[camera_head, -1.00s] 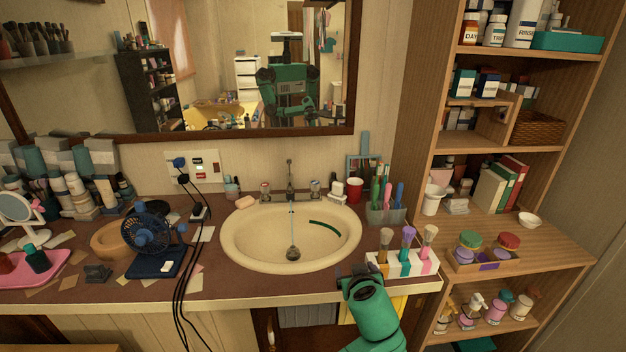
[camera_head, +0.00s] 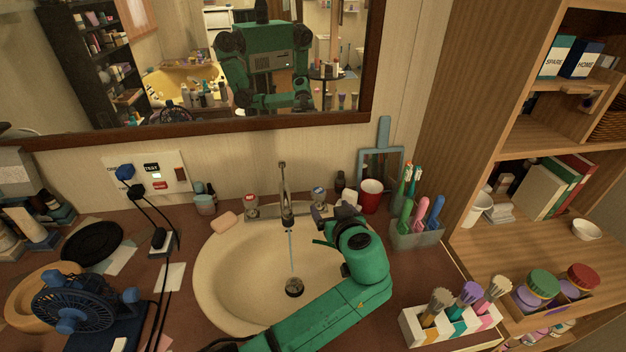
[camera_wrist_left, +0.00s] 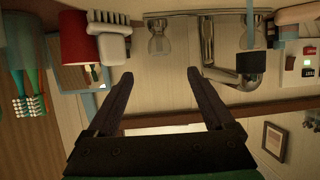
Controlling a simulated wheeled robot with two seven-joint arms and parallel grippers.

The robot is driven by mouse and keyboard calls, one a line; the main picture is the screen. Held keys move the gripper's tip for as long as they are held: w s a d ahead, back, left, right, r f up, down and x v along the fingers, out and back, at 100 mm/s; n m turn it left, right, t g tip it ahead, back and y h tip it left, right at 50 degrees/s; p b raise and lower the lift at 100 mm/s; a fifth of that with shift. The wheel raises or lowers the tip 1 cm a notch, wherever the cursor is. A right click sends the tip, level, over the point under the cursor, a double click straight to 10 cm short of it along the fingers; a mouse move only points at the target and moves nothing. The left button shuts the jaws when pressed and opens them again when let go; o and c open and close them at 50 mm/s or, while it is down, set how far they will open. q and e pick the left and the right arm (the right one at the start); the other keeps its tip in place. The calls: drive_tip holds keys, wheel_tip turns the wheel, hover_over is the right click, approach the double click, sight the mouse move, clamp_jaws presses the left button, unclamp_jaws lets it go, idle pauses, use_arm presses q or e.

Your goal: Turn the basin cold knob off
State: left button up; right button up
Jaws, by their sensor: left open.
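The basin (camera_head: 215,290) is cream, with a metal faucet (camera_head: 286,205) behind it and a thin water stream (camera_head: 291,250) falling toward the drain. The cold knob (camera_head: 319,195), with a blue-grey top, is right of the spout; the red-marked knob (camera_head: 252,204) is left of it. My left gripper (camera_head: 334,228) is over the basin's back right, short of the cold knob; my wrist partly hides it. In the left wrist view, which looks upside down, the open, empty fingers (camera_wrist_left: 158,74) point toward the clear cold knob (camera_wrist_left: 159,42), apart from it. My right gripper is not in view.
A toothbrush holder (camera_head: 416,236) and a brush block (camera_head: 450,328) are to the right. Soap (camera_head: 226,222) lies at the left rim. A mirror (camera_head: 200,131) hangs behind.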

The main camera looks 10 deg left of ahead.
sight(320, 194)
use_arm(q)
drive_tip(key=x, duration=1.2)
drive_tip(key=shift+w, duration=0.1)
drive_tip(key=shift+w+a, duration=0.25)
drive_tip(key=shift+w, duration=0.25)
drive_tip(key=shift+f, duration=0.1)
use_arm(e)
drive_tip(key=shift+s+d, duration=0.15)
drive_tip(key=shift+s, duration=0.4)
use_arm(q)
drive_tip(key=shift+c, duration=0.4)
